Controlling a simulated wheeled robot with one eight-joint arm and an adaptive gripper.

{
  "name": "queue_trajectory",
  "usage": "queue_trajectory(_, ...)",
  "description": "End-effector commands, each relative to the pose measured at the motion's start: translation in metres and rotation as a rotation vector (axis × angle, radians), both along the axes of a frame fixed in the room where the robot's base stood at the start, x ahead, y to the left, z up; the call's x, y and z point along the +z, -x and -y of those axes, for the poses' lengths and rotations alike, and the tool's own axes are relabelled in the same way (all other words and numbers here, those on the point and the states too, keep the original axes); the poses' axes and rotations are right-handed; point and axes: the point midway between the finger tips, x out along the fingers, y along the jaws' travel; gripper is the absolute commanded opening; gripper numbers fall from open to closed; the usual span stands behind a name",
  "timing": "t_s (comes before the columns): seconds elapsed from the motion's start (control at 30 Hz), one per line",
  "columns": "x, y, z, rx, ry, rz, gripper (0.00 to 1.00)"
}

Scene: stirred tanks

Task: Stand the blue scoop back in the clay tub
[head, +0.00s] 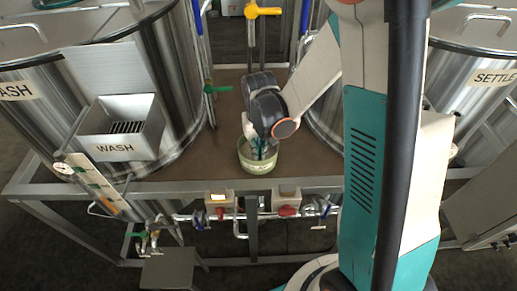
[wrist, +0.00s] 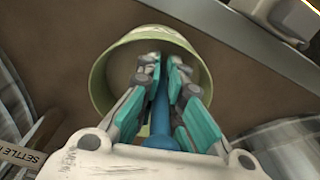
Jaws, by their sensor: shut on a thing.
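The clay tub (head: 258,167), a pale green round tub with a label on its front, stands on the brown deck between the tanks. It also shows in the wrist view (wrist: 101,78), with its open mouth towards the camera. My gripper (head: 261,148) is over the tub, its fingers pointing down into the mouth. In the wrist view my gripper (wrist: 166,68) is shut on the blue scoop (wrist: 160,112), with one teal finger on each side. The scoop's lower end is hidden by the fingers, so I cannot tell whether it touches the tub's bottom.
A steel box marked WASH (head: 120,130) hangs on the left tank. A tank marked SETTLE (head: 490,82) stands at the right. Valves and pipes (head: 288,210) run along the deck's front edge. Bare deck (head: 190,172) lies left of the tub.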

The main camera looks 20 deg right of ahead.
Motion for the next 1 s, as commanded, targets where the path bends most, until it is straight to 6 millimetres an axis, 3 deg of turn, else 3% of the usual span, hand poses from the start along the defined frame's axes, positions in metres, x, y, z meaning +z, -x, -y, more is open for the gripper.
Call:
queue_trajectory(0.07, -0.003, 0.0, 0.0, 0.0, 0.0, 0.0, 0.0)
queue_trajectory(0.13, -0.003, 0.0, 0.0, 0.0, 0.0, 0.0, 0.16)
queue_trajectory(0.77, 0.0, 0.0, 0.0, 0.0, 0.0, 0.0, 0.16)
queue_trajectory(1.0, 0.028, 0.001, 0.0, 0.0, 0.0, 0.0, 0.16)
